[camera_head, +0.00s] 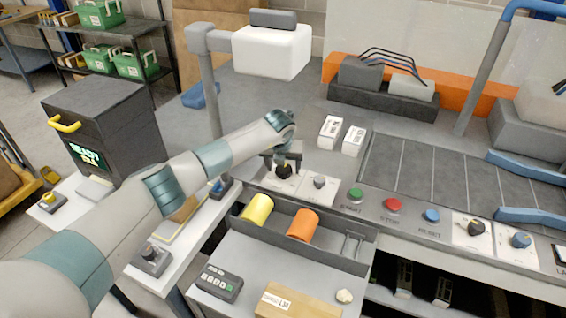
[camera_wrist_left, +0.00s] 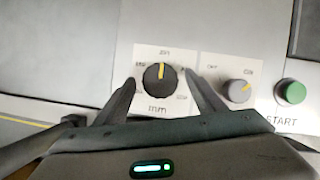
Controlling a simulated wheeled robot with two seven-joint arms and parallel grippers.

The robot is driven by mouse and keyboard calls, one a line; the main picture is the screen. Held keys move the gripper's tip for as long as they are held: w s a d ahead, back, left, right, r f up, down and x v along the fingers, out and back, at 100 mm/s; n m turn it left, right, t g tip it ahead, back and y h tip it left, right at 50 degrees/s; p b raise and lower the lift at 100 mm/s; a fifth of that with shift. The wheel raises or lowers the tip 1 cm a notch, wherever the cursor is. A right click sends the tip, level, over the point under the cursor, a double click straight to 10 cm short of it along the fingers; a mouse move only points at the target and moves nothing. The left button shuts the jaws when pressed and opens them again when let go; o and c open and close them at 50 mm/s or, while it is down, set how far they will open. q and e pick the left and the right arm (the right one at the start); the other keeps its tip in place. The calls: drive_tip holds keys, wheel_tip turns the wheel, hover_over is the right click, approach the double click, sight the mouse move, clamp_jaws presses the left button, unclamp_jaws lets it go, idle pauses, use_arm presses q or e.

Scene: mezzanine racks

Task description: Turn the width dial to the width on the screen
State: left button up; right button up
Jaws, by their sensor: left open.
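The width dial (camera_head: 284,172) is a black knob on a white plate at the left end of the console front. In the left wrist view the dial (camera_wrist_left: 160,77) is marked "mm", and its yellow pointer stands almost straight up, toward the top scale mark. The scale numbers are blurred. A green-lit screen (camera_head: 88,157) on a dark cabinet reads "READY" with a second line too small to read surely. My left gripper (camera_head: 283,158) is open over the dial. In the wrist view its fingers (camera_wrist_left: 162,92) stand on either side of the knob; I cannot tell whether they touch it.
A grey selector knob (camera_wrist_left: 238,91) and a green START button (camera_wrist_left: 291,92) sit right of the dial. Red (camera_head: 393,204) and blue (camera_head: 431,215) buttons follow along the console. A tray (camera_head: 340,262) with yellow and orange rolls lies in front. A white-headed post (camera_head: 208,90) stands behind.

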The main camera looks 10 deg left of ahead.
use_arm(q)
drive_tip(key=shift+r, duration=0.15)
drive_tip(key=b+v, duration=0.3)
drive_tip(key=v, duration=0.8)
drive_tip(key=shift+s+r, duration=0.25)
drive_tip(key=shift+r, duration=0.05)
drive_tip(key=shift+s+f, duration=0.1)
